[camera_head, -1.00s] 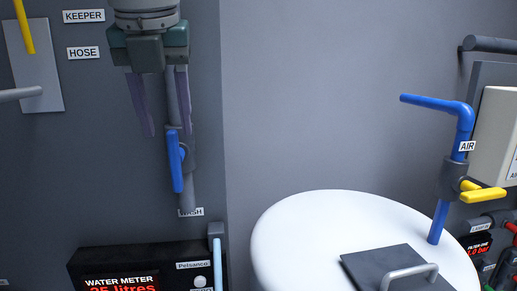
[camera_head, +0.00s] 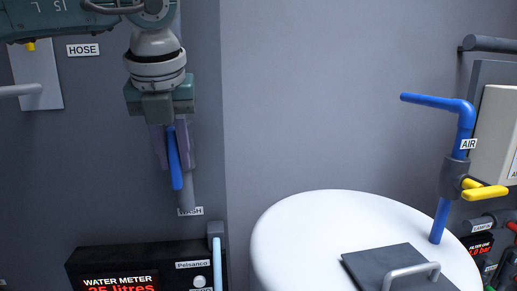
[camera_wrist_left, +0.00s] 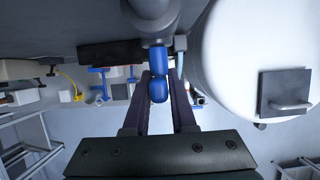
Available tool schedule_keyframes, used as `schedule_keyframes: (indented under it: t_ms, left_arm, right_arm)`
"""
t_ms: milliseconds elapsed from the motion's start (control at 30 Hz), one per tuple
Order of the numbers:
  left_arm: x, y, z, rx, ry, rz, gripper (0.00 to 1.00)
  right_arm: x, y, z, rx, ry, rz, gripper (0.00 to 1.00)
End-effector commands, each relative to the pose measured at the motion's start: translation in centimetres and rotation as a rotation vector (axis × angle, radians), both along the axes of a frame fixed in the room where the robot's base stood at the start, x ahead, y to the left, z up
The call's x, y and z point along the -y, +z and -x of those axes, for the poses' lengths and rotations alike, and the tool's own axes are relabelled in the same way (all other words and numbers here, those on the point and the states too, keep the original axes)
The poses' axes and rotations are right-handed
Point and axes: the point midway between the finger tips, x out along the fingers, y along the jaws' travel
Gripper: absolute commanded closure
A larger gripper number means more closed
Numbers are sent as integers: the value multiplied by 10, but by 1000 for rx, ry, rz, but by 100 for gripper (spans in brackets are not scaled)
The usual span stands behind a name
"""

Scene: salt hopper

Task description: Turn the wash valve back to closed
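The wash valve's blue handle (camera_head: 174,162) points downward with a slight tilt, in front of a grey vertical pipe (camera_head: 187,197) above the partly hidden WASH label (camera_head: 190,211). My left gripper (camera_head: 171,163) comes down from above, one finger on each side of the handle, and looks shut on it. In the left wrist view the blue handle (camera_wrist_left: 159,92) sits between the fingers of my left gripper (camera_wrist_left: 160,78), with no clear gap at either side. The valve body is mostly hidden behind the gripper. My right gripper is not in view.
Below is the black water meter box (camera_head: 120,262), with a pale blue pipe (camera_head: 217,262) at its right. A white round tank (camera_head: 300,235) with a dark hatch stands to the right. A blue air pipe with a yellow handle (camera_head: 485,191) is farther right. The wall between is clear.

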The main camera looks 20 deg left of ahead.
Motion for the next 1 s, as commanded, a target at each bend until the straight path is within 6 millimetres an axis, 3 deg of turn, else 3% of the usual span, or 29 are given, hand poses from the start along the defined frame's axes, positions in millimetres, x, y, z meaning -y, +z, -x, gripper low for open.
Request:
schedule_keyframes:
  t_ms: [200, 667, 1000]
  left_arm:
    - [0, 0, 0, 0, 0, 0, 100]
    - [0, 0, 0, -3, 0, -6, 100]
    - [3, -4, -2, -78, -2, -132, 100]
  right_arm:
    - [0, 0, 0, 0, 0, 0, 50]
    - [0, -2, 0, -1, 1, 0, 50]
    - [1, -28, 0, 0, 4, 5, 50]
